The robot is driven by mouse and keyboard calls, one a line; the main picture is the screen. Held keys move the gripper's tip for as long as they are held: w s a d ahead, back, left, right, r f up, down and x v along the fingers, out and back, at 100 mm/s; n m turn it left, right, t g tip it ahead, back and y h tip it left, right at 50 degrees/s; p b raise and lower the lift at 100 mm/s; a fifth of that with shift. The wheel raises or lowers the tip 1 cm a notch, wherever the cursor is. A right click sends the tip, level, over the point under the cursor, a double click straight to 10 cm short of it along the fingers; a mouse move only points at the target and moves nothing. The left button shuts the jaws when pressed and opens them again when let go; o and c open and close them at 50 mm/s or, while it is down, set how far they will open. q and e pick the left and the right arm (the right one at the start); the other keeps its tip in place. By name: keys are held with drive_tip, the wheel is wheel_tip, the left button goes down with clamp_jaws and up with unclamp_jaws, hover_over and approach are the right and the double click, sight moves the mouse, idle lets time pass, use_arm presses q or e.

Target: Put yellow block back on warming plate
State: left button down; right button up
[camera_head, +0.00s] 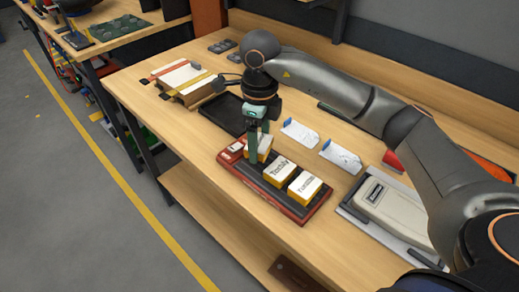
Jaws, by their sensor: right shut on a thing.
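The warming plate (246,172) is a long dark slab with a red rim, lying near the table's front edge. Two yellow blocks with white, lettered tops stand on it: a middle one (279,173) and one at its right end (304,189). My right gripper (258,146) points down over the plate's left part and is shut on another yellow block (264,151). Its fingers hide part of that block. I cannot tell whether the held block touches the plate. My left gripper is out of view.
A black tray (227,113) lies behind the plate. Two white cards (340,157) with blue clips lie to its right, and a pale grey case (392,205) further right. A wooden rack (185,84) stands at the table's left end. My right arm spans the table's right side.

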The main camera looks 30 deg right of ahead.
sight(260, 151)
drive_tip(key=shift+w+d+f, duration=0.1)
drive_tip(key=shift+w+f, duration=0.05)
drive_tip(key=shift+f, duration=0.85)
drive_tip(key=shift+w+d+f, duration=0.1)
drive_tip(key=shift+f, duration=0.9)
drive_tip(key=o, duration=1.1)
drive_tip(key=shift+c, duration=0.2)
drive_tip(key=shift+r, duration=0.1)
wheel_tip(260, 151, up, 12)
drive_tip(key=shift+r+p, duration=0.1)
drive_tip(key=shift+p, duration=0.3)
